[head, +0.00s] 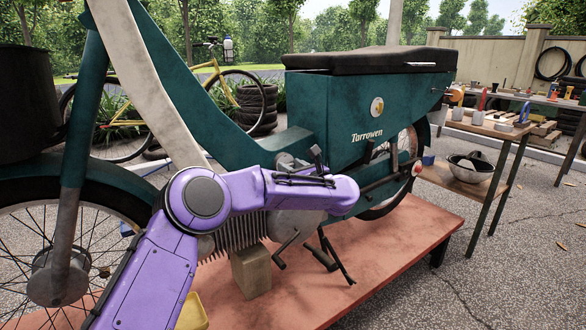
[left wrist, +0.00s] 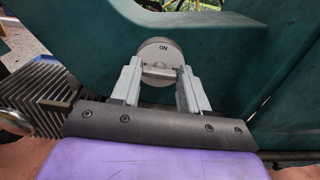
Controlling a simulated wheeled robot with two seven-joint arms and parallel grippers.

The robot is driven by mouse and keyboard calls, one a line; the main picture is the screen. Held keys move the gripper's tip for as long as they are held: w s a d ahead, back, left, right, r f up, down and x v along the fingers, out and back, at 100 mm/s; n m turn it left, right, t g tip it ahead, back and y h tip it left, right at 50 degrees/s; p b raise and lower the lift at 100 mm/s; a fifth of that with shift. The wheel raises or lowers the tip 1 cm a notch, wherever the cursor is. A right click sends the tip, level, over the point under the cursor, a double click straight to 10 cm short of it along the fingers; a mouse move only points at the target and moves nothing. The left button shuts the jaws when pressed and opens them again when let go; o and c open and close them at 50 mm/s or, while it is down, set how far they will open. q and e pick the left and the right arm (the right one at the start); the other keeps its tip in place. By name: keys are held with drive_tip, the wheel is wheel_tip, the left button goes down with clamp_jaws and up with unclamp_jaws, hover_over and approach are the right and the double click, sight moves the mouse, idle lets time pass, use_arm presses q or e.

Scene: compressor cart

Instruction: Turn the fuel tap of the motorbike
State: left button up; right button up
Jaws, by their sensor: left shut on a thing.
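The motorbike (head: 340,112) is dark green with a black seat and stands on a reddish platform. Its fuel tap (left wrist: 160,50) shows in the left wrist view as a round grey disc marked ON near its top, with a small bar-shaped lever across it. My left gripper (left wrist: 160,73) has its two pale fingers on either side of this lever and is shut on it. In the head view my purple left arm reaches the bike's side, and its gripper (head: 317,163) is below the tank; the tap cannot be made out there. My right gripper is not in view.
The finned engine (left wrist: 42,97) lies close to the gripper's left. The red platform (head: 400,250) is under the bike. A workbench (head: 490,128) with tools and a bowl (head: 470,170) stand at the right. A yellow bicycle (head: 225,80) is behind.

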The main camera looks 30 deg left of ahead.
use_arm(q)
drive_tip(key=m+p, duration=0.3)
drive_tip(key=m, duration=0.1)
drive_tip(key=shift+r, duration=0.2)
drive_tip(key=m+p, duration=0.3)
drive_tip(key=m, duration=0.1)
drive_tip(key=shift+d+f+m+p, duration=0.1)
drive_tip(key=shift+m+p, duration=0.2)
drive_tip(key=shift+p, duration=0.05)
drive_tip(key=m+p, duration=0.3)
drive_tip(key=m, duration=0.1)
drive_tip(key=shift+w+m, duration=0.1)
drive_tip(key=shift+m, duration=0.2)
drive_tip(key=m+p, duration=0.3)
drive_tip(key=m, duration=0.1)
drive_tip(key=shift+f+m, duration=0.15)
drive_tip(key=shift+m, duration=0.15)
drive_tip(key=shift+f+m+p, duration=0.2)
drive_tip(key=shift+m+p, duration=1.4)
drive_tip(key=shift+m, duration=2.6)
drive_tip(key=shift+f+m+p, duration=0.2)
drive_tip(key=shift+m+p, duration=1.35)
drive_tip(key=shift+m, duration=2.65)
drive_tip(key=shift+s, duration=0.2)
